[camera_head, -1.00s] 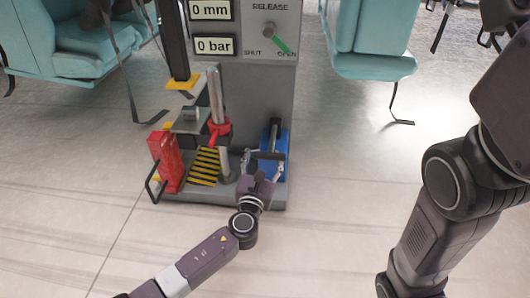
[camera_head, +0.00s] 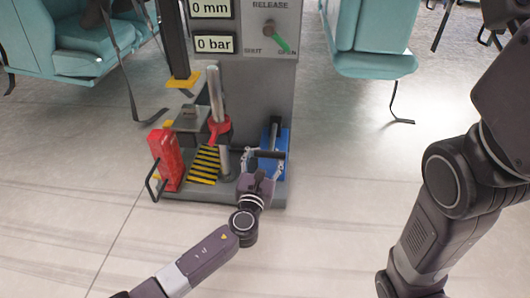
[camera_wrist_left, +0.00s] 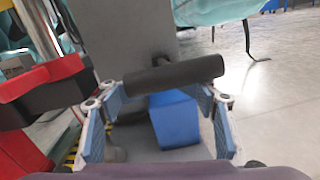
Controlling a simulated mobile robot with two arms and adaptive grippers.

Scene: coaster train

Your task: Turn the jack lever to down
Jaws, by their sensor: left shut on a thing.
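The jack lever shows its black handle grip (camera_head: 269,154) lying crosswise at the front of the blue pump unit (camera_head: 282,141), low on the jack's base. In the left wrist view the black grip (camera_wrist_left: 172,74) lies horizontally, end to end between the fingertips. My left gripper (camera_head: 264,157) is shut on this grip, with one finger at each end. In the left wrist view its blue-padded fingers (camera_wrist_left: 160,92) stand far apart. The lever's lower part is mostly hidden by the gripper. My right arm is at the right of the head view; its gripper is out of view.
The grey jack column (camera_head: 262,90) carries displays reading 0 mm and 0 bar, and a green release lever (camera_head: 281,43) pointing toward OPEN. A red block (camera_head: 166,160) and a striped plate (camera_head: 204,165) are to the left. Teal seats (camera_head: 370,40) stand behind. The front floor is clear.

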